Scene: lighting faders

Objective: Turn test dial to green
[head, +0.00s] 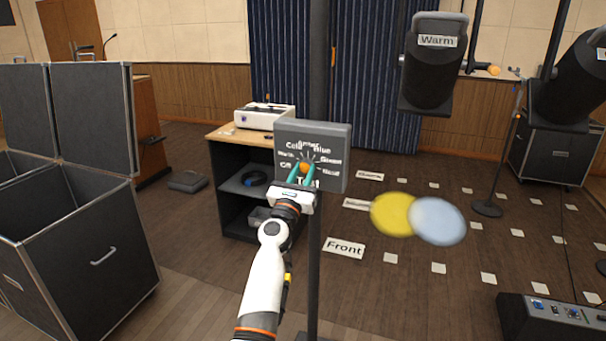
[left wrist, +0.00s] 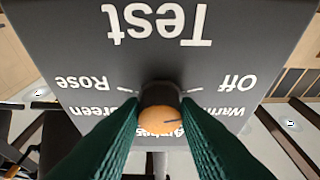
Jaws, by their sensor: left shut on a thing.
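The test dial (left wrist: 157,119) is an orange knob on a dark base, low on a grey control box (head: 338,183) on a post. It also shows as a small orange spot in the head view (head: 304,168). My left gripper (head: 302,175) has its green fingers shut on the dial from both sides. In the left wrist view the lettering is upside down, with Test, Off, Warm, Rose and Green (left wrist: 87,111) around the dial. A short dark mark on the knob points roughly toward Warm (left wrist: 225,112). Other labels are partly hidden. My right gripper is out of view.
A wooden-topped cart (head: 225,134) with a white device (head: 265,116) stands behind the box. Open black cases (head: 90,240) stand at left. A yellow disc (head: 392,214) and a pale blue one (head: 437,221) show over the floor. A lamp labelled Warm (head: 433,70) hangs at upper right.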

